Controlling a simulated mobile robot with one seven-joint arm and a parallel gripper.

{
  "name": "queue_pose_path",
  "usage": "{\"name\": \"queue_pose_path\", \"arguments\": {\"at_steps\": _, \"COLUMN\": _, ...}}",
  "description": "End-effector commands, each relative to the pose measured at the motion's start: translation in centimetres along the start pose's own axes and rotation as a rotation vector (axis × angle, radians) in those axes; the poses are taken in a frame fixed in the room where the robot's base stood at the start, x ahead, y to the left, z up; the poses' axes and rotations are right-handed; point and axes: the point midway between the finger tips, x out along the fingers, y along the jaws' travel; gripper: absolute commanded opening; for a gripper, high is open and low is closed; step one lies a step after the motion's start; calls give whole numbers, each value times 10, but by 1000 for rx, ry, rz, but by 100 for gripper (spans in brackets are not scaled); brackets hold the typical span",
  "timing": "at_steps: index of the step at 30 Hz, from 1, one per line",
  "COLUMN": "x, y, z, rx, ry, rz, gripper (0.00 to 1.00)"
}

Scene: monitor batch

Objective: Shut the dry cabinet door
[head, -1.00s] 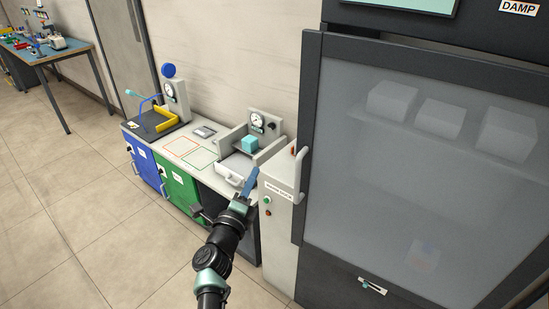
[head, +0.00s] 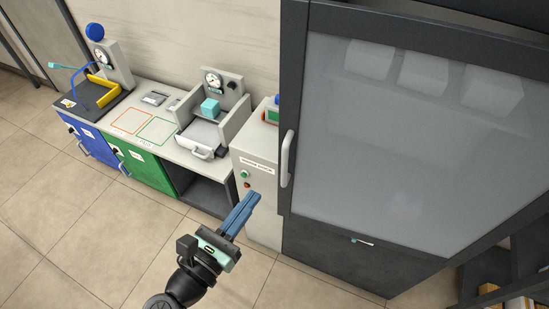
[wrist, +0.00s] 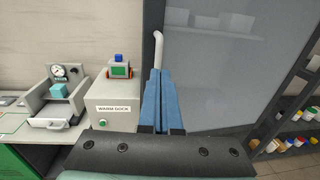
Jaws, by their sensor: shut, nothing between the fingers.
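The dry cabinet (head: 365,268) is a tall dark unit on the right. Its door (head: 400,150) has a dark frame and a large frosted pane, with pale boxes faintly visible behind it. A pale vertical handle (head: 286,158) is on the door's left edge. I cannot tell whether a narrow gap stands between door and body. My gripper (head: 250,197) has blue fingers, shut and empty, to the lower left of the handle and apart from it in the head view. In the wrist view the fingertips (wrist: 158,74) overlap the lower part of the handle (wrist: 158,45).
A white box labelled warm dock (wrist: 115,110) stands just left of the cabinet. A bench (head: 150,95) further left holds a gauge station with a cyan cube (head: 210,107) and an open drawer (head: 205,140). Shelves with bottles (wrist: 300,140) are at the right. The floor (head: 90,240) in front is clear.

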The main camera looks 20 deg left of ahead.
Motion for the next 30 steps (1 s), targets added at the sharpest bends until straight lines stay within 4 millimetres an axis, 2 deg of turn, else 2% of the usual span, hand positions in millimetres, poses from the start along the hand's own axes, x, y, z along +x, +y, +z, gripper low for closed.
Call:
{"name": "queue_pose_path", "arguments": {"at_steps": 3, "x": 28, "y": 1, "z": 3, "rx": 0, "ry": -1, "rz": -2, "gripper": 0}}
{"name": "queue_pose_path", "arguments": {"at_steps": 9, "x": 69, "y": 0, "z": 2, "rx": 0, "ry": 0, "rz": -2, "gripper": 0}}
{"name": "queue_pose_path", "arguments": {"at_steps": 15, "x": 96, "y": 1, "z": 2, "rx": -1, "ry": -1, "rz": 1, "gripper": 0}}
{"name": "queue_pose_path", "arguments": {"at_steps": 21, "x": 105, "y": 1, "z": 0, "rx": -1, "ry": 0, "rz": 2, "gripper": 0}}
{"name": "queue_pose_path", "arguments": {"at_steps": 30, "x": 106, "y": 0, "z": 0, "rx": -2, "ry": -1, "rz": 1, "gripper": 0}}
